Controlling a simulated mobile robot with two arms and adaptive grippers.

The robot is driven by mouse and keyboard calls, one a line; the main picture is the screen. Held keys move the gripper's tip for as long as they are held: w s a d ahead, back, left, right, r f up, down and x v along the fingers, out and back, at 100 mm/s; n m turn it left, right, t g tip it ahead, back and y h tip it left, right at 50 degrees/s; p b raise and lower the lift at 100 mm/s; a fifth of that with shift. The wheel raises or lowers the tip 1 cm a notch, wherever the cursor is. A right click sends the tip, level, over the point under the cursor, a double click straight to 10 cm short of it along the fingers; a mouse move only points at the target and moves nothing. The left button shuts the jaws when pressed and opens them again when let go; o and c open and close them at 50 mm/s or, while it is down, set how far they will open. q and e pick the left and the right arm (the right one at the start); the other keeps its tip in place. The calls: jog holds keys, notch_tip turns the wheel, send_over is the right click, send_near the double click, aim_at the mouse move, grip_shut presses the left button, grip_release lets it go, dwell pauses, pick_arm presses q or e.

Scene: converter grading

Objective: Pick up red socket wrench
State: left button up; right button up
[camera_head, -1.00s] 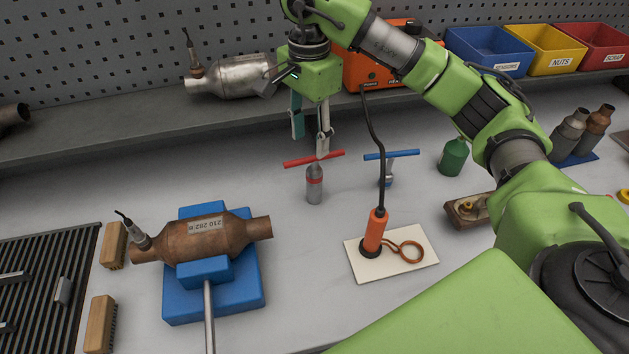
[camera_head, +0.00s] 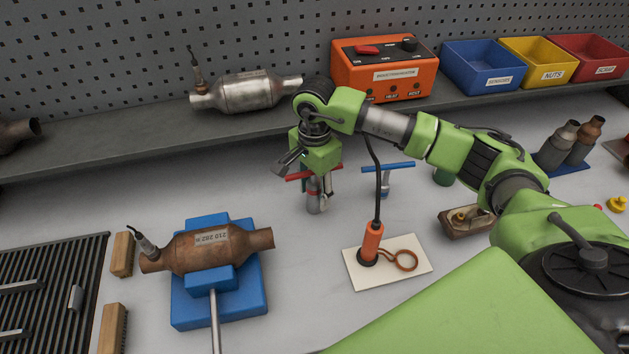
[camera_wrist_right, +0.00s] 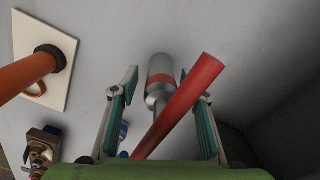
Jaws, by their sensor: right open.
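The red socket wrench (camera_head: 299,177) has a red T-handle on top and a grey socket with a red band. It stands upright on the bench at the centre of the head view. My right gripper (camera_head: 319,196) is down at it, partly covering it. In the right wrist view the red handle (camera_wrist_right: 187,98) runs diagonally between the two open fingers (camera_wrist_right: 166,88), with the grey socket beyond it. I see no clear contact on both sides. My left gripper is not in view.
A blue-handled wrench (camera_head: 388,166) stands just right. An orange-handled tool (camera_head: 371,243) with a cable rests on a white pad (camera_head: 416,272). A rusty converter (camera_head: 207,250) sits in a blue holder (camera_head: 250,300). The shelf (camera_head: 150,139) is behind.

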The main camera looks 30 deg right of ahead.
jog(key=shift+f, duration=0.15)
jog(key=shift+a, duration=0.1)
jog(key=shift+c, duration=0.4)
grip_shut()
jog(key=shift+w, duration=0.1)
